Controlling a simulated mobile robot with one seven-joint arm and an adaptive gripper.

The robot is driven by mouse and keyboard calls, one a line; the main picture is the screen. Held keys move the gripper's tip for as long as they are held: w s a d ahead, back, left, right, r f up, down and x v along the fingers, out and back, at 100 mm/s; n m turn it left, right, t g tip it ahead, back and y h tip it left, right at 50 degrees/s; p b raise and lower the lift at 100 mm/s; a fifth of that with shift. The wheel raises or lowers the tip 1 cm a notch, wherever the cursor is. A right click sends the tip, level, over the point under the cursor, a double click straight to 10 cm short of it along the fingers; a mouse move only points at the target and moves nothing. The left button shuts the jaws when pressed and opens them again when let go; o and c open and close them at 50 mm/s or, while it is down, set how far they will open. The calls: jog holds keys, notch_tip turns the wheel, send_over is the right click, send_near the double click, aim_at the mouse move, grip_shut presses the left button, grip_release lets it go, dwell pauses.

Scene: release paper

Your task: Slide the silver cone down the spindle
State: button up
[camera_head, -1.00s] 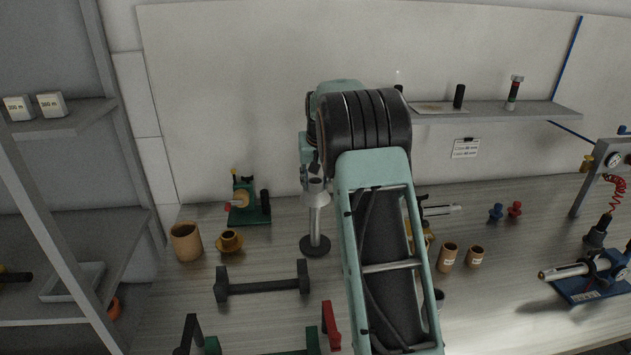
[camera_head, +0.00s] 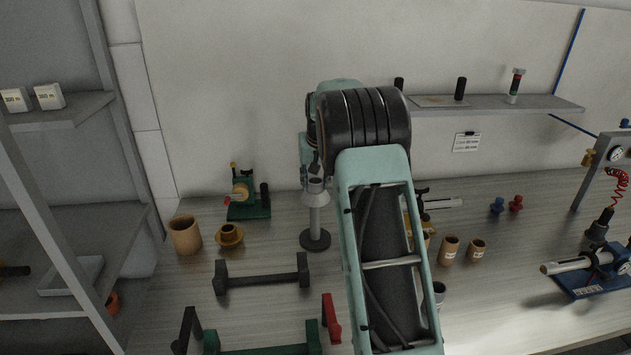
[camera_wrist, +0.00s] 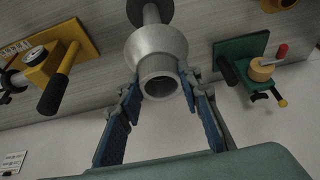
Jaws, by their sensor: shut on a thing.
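The silver cone (camera_wrist: 157,52) sits around the spindle in the wrist view, wide end toward the base and narrow hollow end facing the camera. In the head view the cone (camera_head: 317,198) shows on the upper part of the upright spindle (camera_head: 316,222), which stands on a dark round base (camera_head: 315,240). My gripper (camera_wrist: 160,88) has its blue-padded fingers on both sides of the cone's narrow end, shut on it. The spindle (camera_wrist: 151,13) also shows beyond the cone. In the head view my arm hides most of the gripper.
A green fixture (camera_head: 247,199) stands left of the spindle, with brown cups (camera_head: 185,236) farther left. A dark bar stand (camera_head: 262,281) lies in front. A yellow fixture (camera_wrist: 62,65) shows in the wrist view. Brown sleeves (camera_head: 449,249) stand right of my arm.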

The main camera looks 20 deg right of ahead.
aim_at(316, 219)
jog(key=shift+f+b, duration=4.9)
jog(key=shift+f, duration=2.75)
jog(key=o, duration=1.3)
jog(key=shift+r, duration=0.1)
jog(key=shift+o, duration=0.2)
jog(key=v, duration=1.2)
